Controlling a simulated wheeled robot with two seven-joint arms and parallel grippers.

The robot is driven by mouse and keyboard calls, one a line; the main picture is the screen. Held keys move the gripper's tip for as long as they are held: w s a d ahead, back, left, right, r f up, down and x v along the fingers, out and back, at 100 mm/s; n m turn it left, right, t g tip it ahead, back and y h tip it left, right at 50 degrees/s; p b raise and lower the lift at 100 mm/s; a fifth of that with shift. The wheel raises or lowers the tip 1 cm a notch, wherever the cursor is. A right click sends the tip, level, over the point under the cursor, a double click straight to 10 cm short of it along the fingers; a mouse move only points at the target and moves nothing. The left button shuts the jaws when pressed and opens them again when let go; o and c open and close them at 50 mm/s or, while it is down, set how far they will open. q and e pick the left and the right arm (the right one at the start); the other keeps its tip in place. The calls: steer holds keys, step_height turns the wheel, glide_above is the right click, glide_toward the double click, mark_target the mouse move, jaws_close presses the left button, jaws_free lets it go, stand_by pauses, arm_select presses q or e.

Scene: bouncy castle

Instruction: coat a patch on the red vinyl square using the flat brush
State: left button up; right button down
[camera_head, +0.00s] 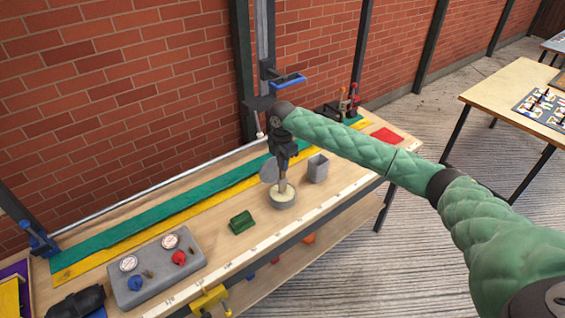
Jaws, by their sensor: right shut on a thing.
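My right gripper (283,168) reaches in from the right and points down over the bench. It is shut on the flat brush (283,186), whose lower end is in or just above a round grey pot (284,204) with cream-coloured contents. The bristles are hidden or too small to make out. A grey rounded disc (268,170) shows just left of the gripper; I cannot tell what it is. The red vinyl square (387,137) lies flat at the bench's right end, apart from the gripper. No patch can be made out. My left gripper is not in view.
A grey cup (318,168) stands right of the pot, and a green block (241,222) lies to its left. Green (160,217) and yellow (140,244) strips run along the bench's back. A grey gauge box (155,272) sits front left. Clamps (350,104) stand near the red square.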

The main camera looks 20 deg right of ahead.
steer(key=shift+f, duration=0.1)
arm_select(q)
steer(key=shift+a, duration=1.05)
arm_select(e)
steer(key=shift+f, duration=0.2)
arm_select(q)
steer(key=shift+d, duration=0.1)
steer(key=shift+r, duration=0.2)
